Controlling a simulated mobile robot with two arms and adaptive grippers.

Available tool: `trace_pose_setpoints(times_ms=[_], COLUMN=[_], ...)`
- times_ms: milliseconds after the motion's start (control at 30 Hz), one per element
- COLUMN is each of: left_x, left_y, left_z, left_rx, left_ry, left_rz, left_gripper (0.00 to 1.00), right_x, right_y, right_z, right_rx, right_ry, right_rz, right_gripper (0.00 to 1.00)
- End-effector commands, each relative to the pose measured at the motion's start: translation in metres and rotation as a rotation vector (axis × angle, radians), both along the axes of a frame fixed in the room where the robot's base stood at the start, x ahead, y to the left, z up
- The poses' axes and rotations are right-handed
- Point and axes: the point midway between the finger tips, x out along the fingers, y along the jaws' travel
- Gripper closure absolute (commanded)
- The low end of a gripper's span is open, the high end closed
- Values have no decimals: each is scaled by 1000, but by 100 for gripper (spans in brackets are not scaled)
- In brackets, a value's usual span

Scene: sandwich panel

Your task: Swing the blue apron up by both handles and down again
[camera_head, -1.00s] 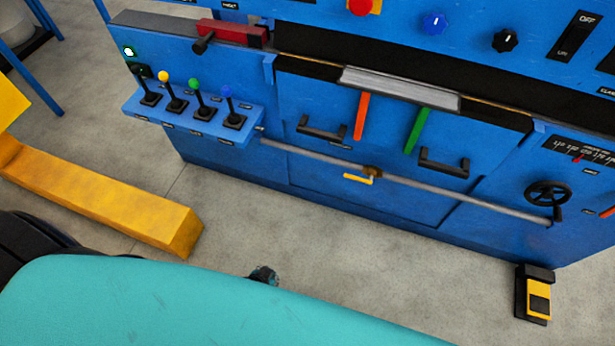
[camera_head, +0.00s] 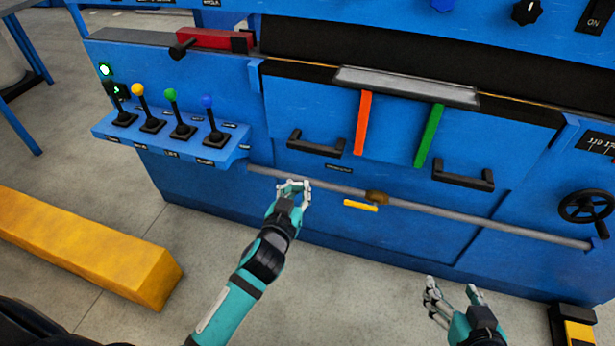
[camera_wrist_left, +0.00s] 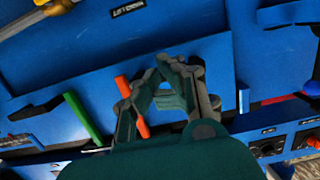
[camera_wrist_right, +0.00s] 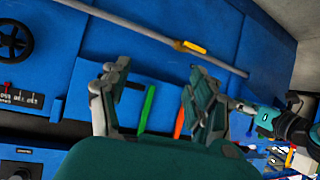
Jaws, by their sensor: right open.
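The blue apron (camera_head: 395,150) is the front panel of the blue machine and hangs down. It has a left black handle (camera_head: 318,143) and a right black handle (camera_head: 463,176). My left gripper (camera_head: 292,186) is in front of the panel, below the left handle in the picture and apart from it. Its fingers are bent towards each other with nothing between them; how far they are apart is unclear. My right gripper (camera_head: 454,292) is open and empty, low and well short of the right handle. Both grippers show in their own wrist views, left (camera_wrist_left: 145,78) and right (camera_wrist_right: 152,80).
An orange bar (camera_head: 363,122) and a green bar (camera_head: 429,136) stand between the handles. A grey rod (camera_head: 440,211) with a yellow lever (camera_head: 360,206) crosses below. Coloured levers on a shelf (camera_head: 172,140) stick out at left, a black handwheel (camera_head: 586,206) at right. A yellow beam (camera_head: 85,250) lies at left.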

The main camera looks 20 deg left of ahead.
Motion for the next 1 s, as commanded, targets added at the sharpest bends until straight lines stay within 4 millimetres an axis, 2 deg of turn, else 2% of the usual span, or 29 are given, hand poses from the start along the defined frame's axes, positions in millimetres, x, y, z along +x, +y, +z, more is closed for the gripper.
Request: trace_pose_setpoints(times_ms=[500, 1000], left_x=[41, 76], left_y=[0, 0], left_z=[-6, -10], left_rx=[1, 2], left_ry=[-1, 1], left_rz=[-1, 0], left_gripper=[100, 100], right_x=[30, 38], right_y=[16, 27], right_z=[49, 107], right_rx=[75, 158], right_ry=[-313, -638], right_rz=[21, 41], right_gripper=[38, 38])
